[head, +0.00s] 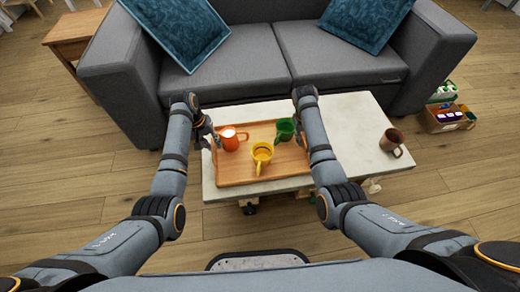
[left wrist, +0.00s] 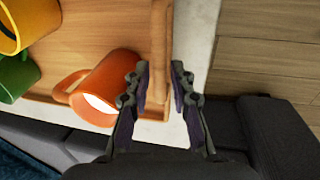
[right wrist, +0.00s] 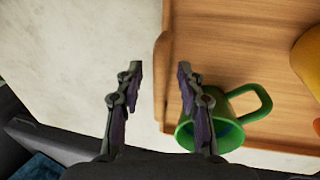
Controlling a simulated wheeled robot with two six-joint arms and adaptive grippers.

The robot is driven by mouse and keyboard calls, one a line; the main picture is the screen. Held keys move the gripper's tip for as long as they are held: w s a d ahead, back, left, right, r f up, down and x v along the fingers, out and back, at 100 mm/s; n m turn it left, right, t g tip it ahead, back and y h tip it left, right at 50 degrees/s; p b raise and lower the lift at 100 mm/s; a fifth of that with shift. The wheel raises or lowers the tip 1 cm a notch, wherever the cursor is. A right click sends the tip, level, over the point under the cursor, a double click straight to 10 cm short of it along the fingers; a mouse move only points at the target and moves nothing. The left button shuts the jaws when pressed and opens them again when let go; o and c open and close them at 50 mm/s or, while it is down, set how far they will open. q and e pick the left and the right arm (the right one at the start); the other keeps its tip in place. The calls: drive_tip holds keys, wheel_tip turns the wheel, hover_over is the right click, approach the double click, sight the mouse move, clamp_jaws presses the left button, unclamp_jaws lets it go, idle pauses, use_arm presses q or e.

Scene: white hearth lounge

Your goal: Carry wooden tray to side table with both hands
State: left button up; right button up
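The wooden tray (head: 235,174) lies on a pale-topped low table. It holds an orange mug (head: 229,141), a yellow mug (head: 262,154) and a green mug (head: 285,131). My left gripper (head: 211,138) is at the tray's left end. In the left wrist view its open fingers (left wrist: 160,72) stand either side of the tray's rim, beside the orange mug (left wrist: 105,92). My right gripper is at the tray's right end, mostly hidden by its arm in the head view. In the right wrist view its open fingers (right wrist: 159,72) straddle the tray's edge, beside the green mug (right wrist: 228,130). The wooden side table (head: 75,32) stands at upper left.
The low table (head: 350,112) has bare room on its right, with a brown mug (head: 391,143) there. A grey sofa (head: 255,60) with blue cushions stands close behind. A box of small items (head: 447,118) is on the floor at right. Wooden floor is open at left.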

use_arm(q)
drive_tip(key=shift+f, duration=0.3)
use_arm(e)
drive_tip(key=shift+f, duration=0.35)
use_arm(q)
drive_tip(key=shift+c, duration=0.4)
use_arm(e)
drive_tip(key=shift+c, duration=0.4)
use_arm(q)
clamp_jaws()
use_arm(e)
drive_tip(key=c, duration=0.5)
clamp_jaws()
use_arm(q)
drive_tip(key=shift+w+r, duration=0.1)
use_arm(e)
drive_tip(key=shift+w+r, duration=0.1)
